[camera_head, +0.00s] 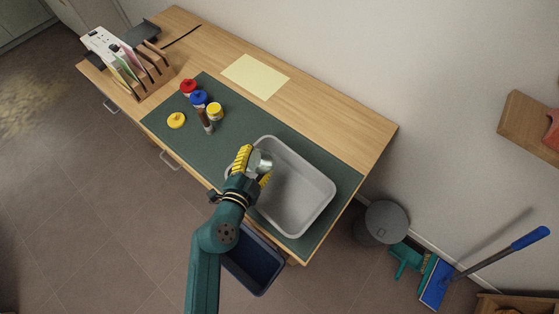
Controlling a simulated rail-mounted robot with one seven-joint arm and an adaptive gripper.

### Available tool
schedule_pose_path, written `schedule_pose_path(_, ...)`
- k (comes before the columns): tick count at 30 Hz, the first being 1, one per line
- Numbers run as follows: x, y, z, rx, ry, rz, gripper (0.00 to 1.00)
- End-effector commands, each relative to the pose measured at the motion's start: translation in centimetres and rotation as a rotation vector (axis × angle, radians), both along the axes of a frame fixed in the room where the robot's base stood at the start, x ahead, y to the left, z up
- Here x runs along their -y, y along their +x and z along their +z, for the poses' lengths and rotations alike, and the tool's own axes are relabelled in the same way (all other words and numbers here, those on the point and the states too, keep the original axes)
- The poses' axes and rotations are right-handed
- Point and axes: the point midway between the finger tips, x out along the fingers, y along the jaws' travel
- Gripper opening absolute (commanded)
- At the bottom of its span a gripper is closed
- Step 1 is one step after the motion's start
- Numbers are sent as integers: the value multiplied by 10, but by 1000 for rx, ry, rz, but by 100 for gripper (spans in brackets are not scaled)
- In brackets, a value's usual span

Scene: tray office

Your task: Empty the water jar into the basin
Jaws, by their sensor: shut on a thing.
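A grey rectangular basin (318,211) stands on the dark green mat at the right part of the desk. My gripper (257,165), with yellow fingers, is over the basin's upper left part. It is shut on a small clear jar (262,161), which looks tilted. The arm hides part of the basin's left rim. I cannot tell whether water is in the jar or in the basin.
Paint jars with a red lid (188,87), a blue lid (199,98) and a yellow lid (215,111) stand on the mat (165,124). A wooden rack (152,72) is at the far left. A dark blue bin (254,262) sits below the desk's front.

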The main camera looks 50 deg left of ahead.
Motion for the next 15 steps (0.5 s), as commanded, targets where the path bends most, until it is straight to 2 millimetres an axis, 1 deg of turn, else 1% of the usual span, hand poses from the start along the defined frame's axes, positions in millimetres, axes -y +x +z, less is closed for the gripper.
schedule_pose_path(15,-1,0,7,-29,107,1,33)
